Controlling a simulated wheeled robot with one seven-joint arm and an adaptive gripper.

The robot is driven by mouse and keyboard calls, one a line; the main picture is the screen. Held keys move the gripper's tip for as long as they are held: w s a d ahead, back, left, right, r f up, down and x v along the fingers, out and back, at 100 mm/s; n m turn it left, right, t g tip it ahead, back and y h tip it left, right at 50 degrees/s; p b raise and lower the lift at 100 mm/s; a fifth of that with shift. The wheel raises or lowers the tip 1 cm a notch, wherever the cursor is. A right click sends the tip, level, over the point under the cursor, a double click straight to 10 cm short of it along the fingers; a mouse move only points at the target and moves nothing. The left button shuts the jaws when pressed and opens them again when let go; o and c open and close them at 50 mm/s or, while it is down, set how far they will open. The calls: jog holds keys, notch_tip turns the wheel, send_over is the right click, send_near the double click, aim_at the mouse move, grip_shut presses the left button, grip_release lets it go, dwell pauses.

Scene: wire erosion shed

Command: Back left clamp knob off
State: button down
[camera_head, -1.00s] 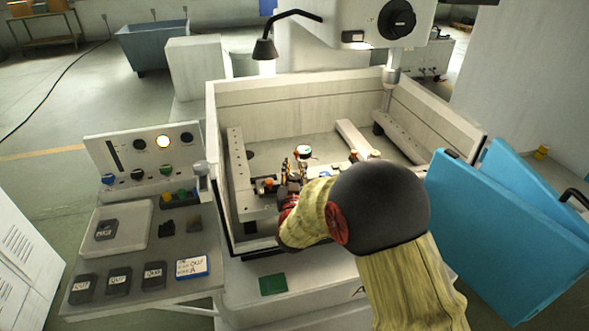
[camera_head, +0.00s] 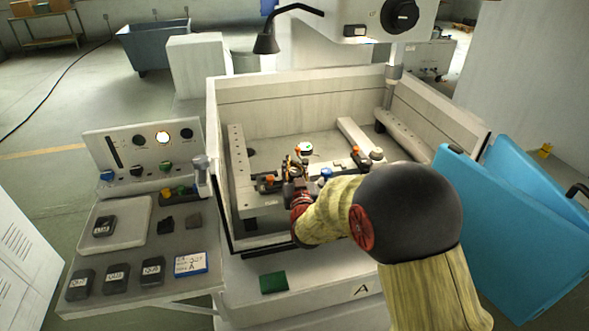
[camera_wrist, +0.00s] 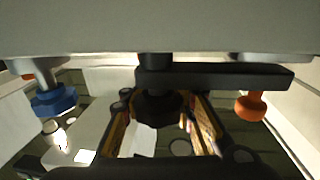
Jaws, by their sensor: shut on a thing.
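My gripper (camera_head: 296,177) is over the work tank, among the clamps, with its fingers partly hidden by my arm in the head view. In the wrist view my gripper (camera_wrist: 160,122) is shut on a black clamp knob (camera_wrist: 158,104), one yellowish finger on each side. A black clamp bar (camera_wrist: 225,76) runs right from above this knob. A blue knob (camera_wrist: 54,101) is on the left and an orange knob (camera_wrist: 250,106) on the right, both clear of the fingers. The head view shows an orange knob (camera_head: 268,181) left of the gripper and a blue knob (camera_head: 326,173) right of it.
The tank's pale walls (camera_head: 310,95) surround the work area. A control panel (camera_head: 150,150) and side table (camera_head: 130,250) with dark blocks and a label stand left. Blue panels (camera_head: 525,220) stand right. A green block (camera_head: 273,282) lies in front.

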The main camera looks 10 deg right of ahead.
jog(key=shift+s+a+n+g+y+p, duration=0.25)
jog(key=shift+a+n+g+y, duration=0.35)
jog(key=shift+n+y, duration=1.3)
jog(key=shift+s+a+n+g+y+p, duration=0.1)
jog(key=shift+a+n+g+y+p, duration=0.6)
jog(key=shift+y, duration=1.85)
jog(key=shift+s+a+n+g+y+b, duration=0.2)
jog(key=shift+n+g+y, duration=0.6)
jog(key=shift+n+y, duration=1.35)
jog(key=shift+a, duration=0.1)
jog(key=c, duration=1.8)
grip_release()
jog(key=shift+w, duration=0.1)
jog(key=o, duration=0.4)
